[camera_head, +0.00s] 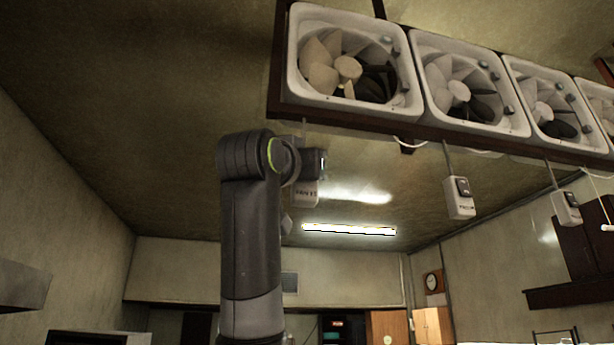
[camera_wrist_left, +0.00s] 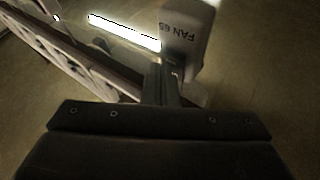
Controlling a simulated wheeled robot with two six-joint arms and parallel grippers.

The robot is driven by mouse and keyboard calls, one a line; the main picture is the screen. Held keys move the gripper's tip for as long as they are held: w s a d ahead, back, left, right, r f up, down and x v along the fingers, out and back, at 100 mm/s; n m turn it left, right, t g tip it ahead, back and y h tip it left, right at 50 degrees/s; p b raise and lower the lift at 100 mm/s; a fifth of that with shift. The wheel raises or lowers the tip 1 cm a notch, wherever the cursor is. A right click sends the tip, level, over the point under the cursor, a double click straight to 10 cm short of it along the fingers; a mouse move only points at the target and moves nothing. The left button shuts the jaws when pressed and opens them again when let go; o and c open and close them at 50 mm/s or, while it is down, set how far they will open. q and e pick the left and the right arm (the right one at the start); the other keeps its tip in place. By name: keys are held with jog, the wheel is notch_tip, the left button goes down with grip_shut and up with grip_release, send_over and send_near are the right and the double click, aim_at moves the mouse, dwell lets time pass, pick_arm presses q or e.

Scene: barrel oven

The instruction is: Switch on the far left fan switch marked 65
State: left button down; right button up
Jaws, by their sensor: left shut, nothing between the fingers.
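The far left fan switch is a pale hanging box (camera_head: 306,194) under the first fan in the head view, partly hidden by my left arm. In the left wrist view the same box (camera_wrist_left: 187,32) shows its upside-down "FAN 65" label, and its rocker is mostly hidden behind the fingers. My left gripper (camera_wrist_left: 168,72) is shut and empty, its fingertips at the box's switch end; I cannot tell whether they touch it. In the head view my left arm reaches up from below, its wrist directly beside the box. My right gripper is in neither view.
A row of box fans (camera_head: 352,70) hangs on a dark frame above. Another switch box (camera_head: 459,197) and a further one (camera_head: 566,207) hang to the right on their cords. A lit tube lamp (camera_head: 349,229) is on the ceiling. The space left of my arm is clear.

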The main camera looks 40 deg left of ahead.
pick_arm(q)
jog(key=shift+w+a, duration=0.25)
dwell(0.8)
jog(key=shift+s+d, duration=0.1)
jog(key=shift+s+d+r, duration=0.1)
jog(key=shift+s+d, duration=0.4)
jog(key=shift+d, duration=0.1)
jog(key=s+d, duration=0.1)
jog(key=s+d+b, duration=0.1)
jog(key=s+d, duration=0.1)
jog(key=shift+d+r, duration=0.3)
jog(key=shift+d, duration=0.05)
jog(key=shift+a, duration=0.1)
dwell(0.3)
